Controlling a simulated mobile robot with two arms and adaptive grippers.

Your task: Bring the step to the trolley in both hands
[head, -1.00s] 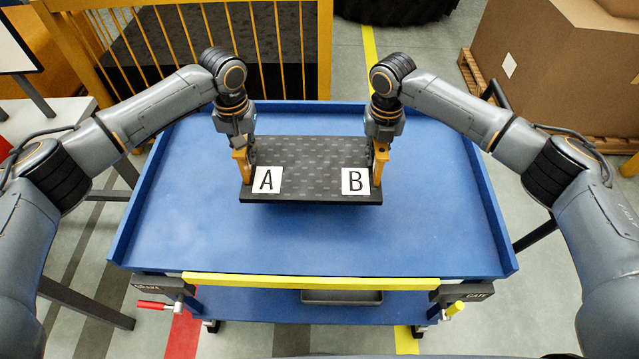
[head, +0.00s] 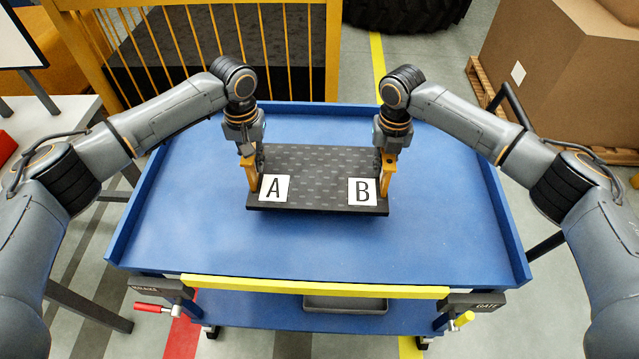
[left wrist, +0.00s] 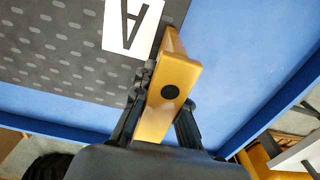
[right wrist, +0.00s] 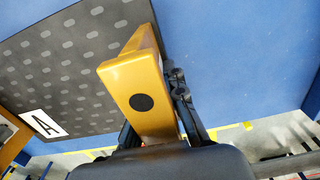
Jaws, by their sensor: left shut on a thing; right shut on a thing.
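The step (head: 318,170) is a dark grey slab with a dotted top, label A at its left, label B at its right and an orange-yellow handle at each end. It is over the blue trolley top (head: 440,235), level or nearly so, with a shadow under its front edge. I cannot tell whether it touches. My left gripper (head: 251,165) is shut on the handle by A, also seen in the left wrist view (left wrist: 170,95). My right gripper (head: 387,165) is shut on the handle by B, also seen in the right wrist view (right wrist: 142,95).
The trolley has low raised rims, a yellow front bar (head: 315,287), a red brake lever (head: 152,307) and a yellow gate handle (head: 463,319). A yellow railing (head: 335,50) stands behind, a cardboard box (head: 560,70) at back right, a white table (head: 45,125) at left.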

